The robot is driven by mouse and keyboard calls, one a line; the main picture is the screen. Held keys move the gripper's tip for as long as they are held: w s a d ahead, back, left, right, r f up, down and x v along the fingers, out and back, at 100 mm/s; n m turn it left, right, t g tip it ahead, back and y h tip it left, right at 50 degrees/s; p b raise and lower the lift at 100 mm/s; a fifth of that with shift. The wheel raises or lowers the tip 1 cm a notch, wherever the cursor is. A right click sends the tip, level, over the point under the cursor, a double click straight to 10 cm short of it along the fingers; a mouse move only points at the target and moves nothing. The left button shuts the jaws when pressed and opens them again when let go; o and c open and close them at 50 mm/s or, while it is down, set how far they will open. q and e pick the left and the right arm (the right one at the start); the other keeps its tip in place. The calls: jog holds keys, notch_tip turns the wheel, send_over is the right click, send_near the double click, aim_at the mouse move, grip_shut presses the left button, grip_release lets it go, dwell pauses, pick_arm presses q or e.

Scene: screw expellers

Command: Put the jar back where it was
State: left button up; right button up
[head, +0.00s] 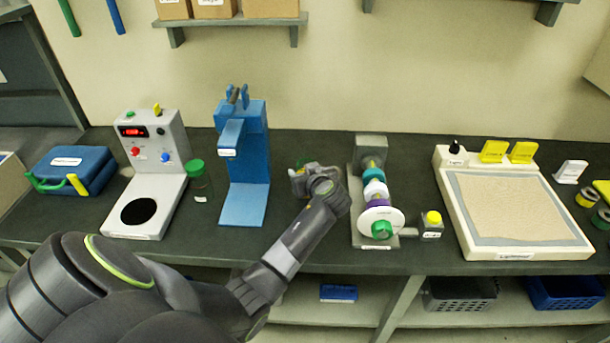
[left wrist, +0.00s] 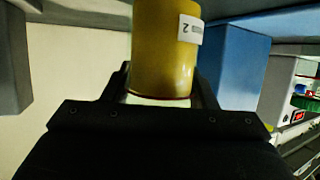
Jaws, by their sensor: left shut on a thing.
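My left gripper (head: 316,182) is over the bench between the blue stand and the colourful screw machine. In the left wrist view the gripper (left wrist: 163,92) is shut on an amber-yellow cylindrical jar (left wrist: 160,50) with a white label that seems to read 2. In the head view the gripper and arm mostly hide this jar, so I cannot tell whether it touches the bench. Another jar, with a green lid (head: 196,168), stands on the bench between the white device and the blue stand. My right gripper is not in view.
The tall blue stand (head: 245,165) is left of my gripper. A white device (head: 160,150) and a sand tray (head: 590,250) stand farther off. A wall shelf (head: 230,20) holds boxes.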

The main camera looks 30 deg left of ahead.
pick_arm(q)
jog(key=shift+f, duration=0.75)
jog(key=shift+f, duration=0.2)
jog(key=o, duration=1.2)
jog(key=shift+r, duration=0.1)
jog(key=shift+d+r, duration=0.1)
jog(key=shift+r, duration=0.05)
